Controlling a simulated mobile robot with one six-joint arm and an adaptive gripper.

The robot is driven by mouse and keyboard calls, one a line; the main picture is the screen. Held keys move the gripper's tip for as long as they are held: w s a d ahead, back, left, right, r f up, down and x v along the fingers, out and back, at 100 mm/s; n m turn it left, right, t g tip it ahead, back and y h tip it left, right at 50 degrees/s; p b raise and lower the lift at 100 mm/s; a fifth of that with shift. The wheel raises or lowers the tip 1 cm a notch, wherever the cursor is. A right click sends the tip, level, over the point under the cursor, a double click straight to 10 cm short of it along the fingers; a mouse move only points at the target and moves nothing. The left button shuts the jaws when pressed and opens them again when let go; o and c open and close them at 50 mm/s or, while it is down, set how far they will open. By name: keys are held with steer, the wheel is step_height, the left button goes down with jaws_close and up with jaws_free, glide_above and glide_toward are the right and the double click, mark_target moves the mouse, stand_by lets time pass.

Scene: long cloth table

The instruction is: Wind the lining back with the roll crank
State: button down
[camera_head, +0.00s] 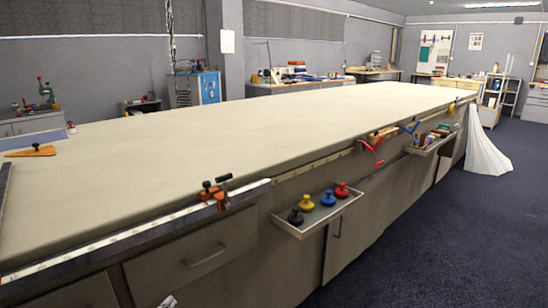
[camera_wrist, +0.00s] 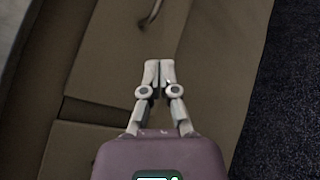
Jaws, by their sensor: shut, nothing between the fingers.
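A pale white cloth (camera_head: 487,150), possibly the lining, hangs off the far right end of the long table (camera_head: 260,120) and spreads out to the floor. I cannot make out the roll crank for certain. My gripper (camera_wrist: 159,65) is shut and empty in the wrist view, in front of the table's brown drawer side. A pale tip at the bottom edge of the head view (camera_head: 168,301) looks like my gripper, low beside the drawers and far from the cloth.
An orange clamp with black knobs (camera_head: 215,194) sits on the front rail. A side tray (camera_head: 325,222) with coloured knobs and a farther tray (camera_head: 432,147) jut out from the table side. Red (camera_head: 373,152) and blue handles hang between. The dark carpet (camera_head: 440,240) at right is clear.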

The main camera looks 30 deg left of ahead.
steer(key=w+d+f+m+g+h, duration=0.3)
steer(key=w+d+f+m+h, duration=0.3)
steer(key=w+d, duration=0.8)
steer(key=w+d+f+m+g+h, duration=0.3)
steer(key=w+d+m, duration=0.75)
steer(key=d, duration=0.55)
steer(key=d+f+m+g+y, duration=0.1)
steer(key=d+f+m+g, duration=0.3)
steer(key=d, duration=0.8)
steer(key=d+m+g+y, duration=0.15)
steer(key=d+m, duration=0.45)
steer(key=d, duration=0.6)
steer(key=d+f+m+g, duration=0.25)
steer(key=d+m, duration=0.25)
steer(key=d, duration=0.7)
step_height(320, 180, up, 37)
steer(key=p, duration=3.7)
steer(key=shift+r+g, duration=0.15)
steer(key=shift+g, duration=0.15)
steer(key=shift+c, duration=2.4)
jaws_free()
steer(key=shift+a, duration=0.1)
